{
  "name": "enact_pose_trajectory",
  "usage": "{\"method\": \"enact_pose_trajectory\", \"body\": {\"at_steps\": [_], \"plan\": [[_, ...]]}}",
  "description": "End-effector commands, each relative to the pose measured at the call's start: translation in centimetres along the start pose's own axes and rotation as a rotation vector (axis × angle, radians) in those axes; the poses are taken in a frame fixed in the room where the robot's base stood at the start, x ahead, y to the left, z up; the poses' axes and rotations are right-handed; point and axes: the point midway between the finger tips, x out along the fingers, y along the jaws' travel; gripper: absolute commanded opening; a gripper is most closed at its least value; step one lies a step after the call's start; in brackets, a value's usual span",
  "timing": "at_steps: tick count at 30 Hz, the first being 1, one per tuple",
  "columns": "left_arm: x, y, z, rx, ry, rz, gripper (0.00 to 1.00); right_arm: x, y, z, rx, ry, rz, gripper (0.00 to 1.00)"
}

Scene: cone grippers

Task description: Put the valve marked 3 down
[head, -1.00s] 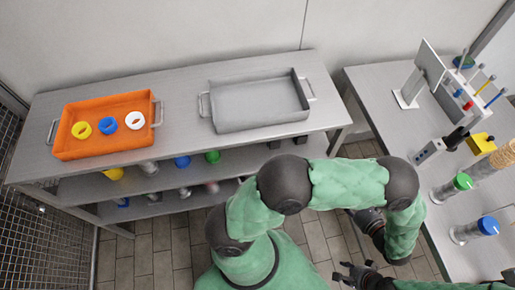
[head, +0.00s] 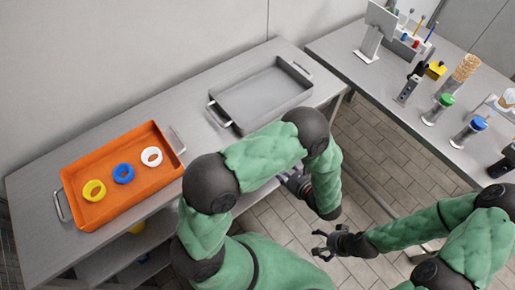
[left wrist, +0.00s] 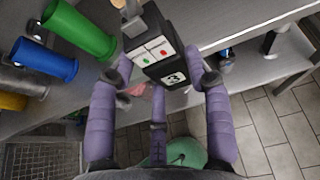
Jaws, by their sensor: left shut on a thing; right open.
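In the left wrist view the valve marked 3 (left wrist: 172,78) is a black block with a white panel bearing a green and a red mark. In the head view my left gripper (head: 292,182) is at the front edge of the shelving, partly hidden by my arm; the valve cannot be made out there. My right gripper (head: 322,246) is open and empty over the floor.
An orange tray (head: 147,195) holds yellow, blue and white rings. An empty grey tray (head: 235,127) stands beside it. The right table (head: 345,45) carries several instruments and containers.

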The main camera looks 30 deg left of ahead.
Motion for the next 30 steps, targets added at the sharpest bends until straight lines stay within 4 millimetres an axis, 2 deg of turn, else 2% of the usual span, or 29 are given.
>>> {"method": "enact_pose_trajectory", "body": {"at_steps": [1,3,10,13,20,26,30], "plan": [[1.4,0.1,0.3,-0.003,0.001,0.006,0.12,0.6,0.2,-0.1,0.000,0.001,0.000,0.85],[2.9,0.1,0.9,-0.003,0.000,0.007,0.12,1.0,0.4,-0.1,0.000,0.001,0.000,0.85],[7.2,0.1,2.8,-0.003,0.000,0.005,0.12,2.2,0.8,-0.1,0.000,0.000,0.000,0.85],[8.3,0.1,3.3,-0.001,-0.001,0.003,0.13,2.5,0.9,-0.1,0.000,0.000,0.000,0.85],[9.3,0.1,3.9,0.000,-0.001,0.002,0.13,2.7,1.0,-0.1,0.000,0.000,0.000,0.85],[12.1,0.2,4.8,-0.003,-0.001,0.005,0.12,3.7,1.3,-0.1,0.000,0.000,0.000,0.85],[12.6,0.1,3.4,0.002,-0.001,0.001,0.13,4.6,1.6,-0.1,0.000,-0.001,0.000,0.85]]}}
